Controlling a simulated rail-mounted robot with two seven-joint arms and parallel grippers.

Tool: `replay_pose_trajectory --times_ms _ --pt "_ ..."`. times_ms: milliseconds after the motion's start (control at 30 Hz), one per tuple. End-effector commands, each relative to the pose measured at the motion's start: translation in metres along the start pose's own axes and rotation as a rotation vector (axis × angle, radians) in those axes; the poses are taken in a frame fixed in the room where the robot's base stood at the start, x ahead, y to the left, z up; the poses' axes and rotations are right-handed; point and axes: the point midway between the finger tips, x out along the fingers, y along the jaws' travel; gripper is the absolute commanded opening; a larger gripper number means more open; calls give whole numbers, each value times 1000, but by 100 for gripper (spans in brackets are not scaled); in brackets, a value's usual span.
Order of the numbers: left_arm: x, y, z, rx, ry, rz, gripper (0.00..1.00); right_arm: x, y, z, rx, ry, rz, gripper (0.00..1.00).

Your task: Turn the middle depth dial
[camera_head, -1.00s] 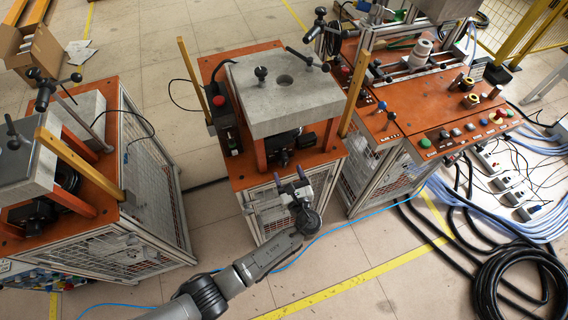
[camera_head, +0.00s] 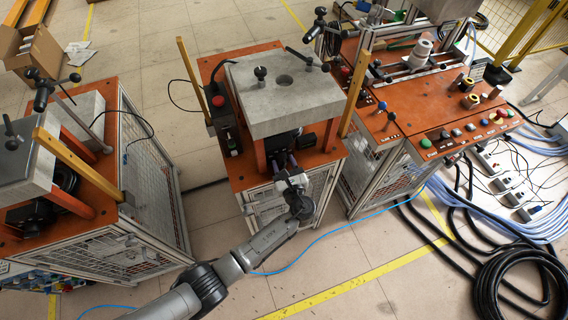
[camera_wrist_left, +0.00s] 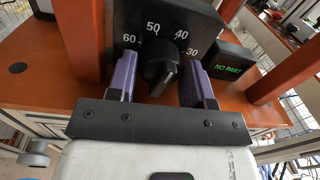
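The middle depth dial (camera_wrist_left: 159,68) is a black knob on a dark box in the left wrist view, with the numbers 60, 50, 40 and 30 around it. My left gripper (camera_wrist_left: 161,82) is open, with one purple finger on each side of the knob. I cannot tell whether the fingers touch it. In the head view my left gripper (camera_head: 285,172) is at the front of the middle machine, under its grey block (camera_head: 283,92). There the dial is mostly hidden in shadow. My right gripper is not in view.
Beside the dial box, a small black display (camera_wrist_left: 229,66) reads NO PART in green. Orange posts (camera_wrist_left: 88,40) stand on both sides of the dial area. Another machine (camera_head: 75,160) stands at the left, and an orange control table (camera_head: 440,105) at the right.

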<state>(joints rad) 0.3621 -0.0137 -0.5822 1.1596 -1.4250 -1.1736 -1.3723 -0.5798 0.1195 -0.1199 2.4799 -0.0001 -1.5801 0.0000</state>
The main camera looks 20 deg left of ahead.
Motion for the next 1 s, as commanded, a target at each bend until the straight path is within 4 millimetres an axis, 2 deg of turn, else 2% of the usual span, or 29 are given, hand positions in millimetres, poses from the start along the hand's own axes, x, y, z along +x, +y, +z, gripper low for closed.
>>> replay_pose_trajectory --times_ms 33,300,567,833,867,1000 --pt "0 0 0 0 0 0 42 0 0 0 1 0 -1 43" --pt "0 0 0 0 0 0 17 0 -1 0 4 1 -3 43" --pt "0 0 -1 -119 -5 0 17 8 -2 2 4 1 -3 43" --pt "0 0 0 -125 -6 0 17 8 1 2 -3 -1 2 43" --pt "0 0 0 -124 -6 0 43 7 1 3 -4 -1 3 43" --pt "0 0 0 -124 -6 0 57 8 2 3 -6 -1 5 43"
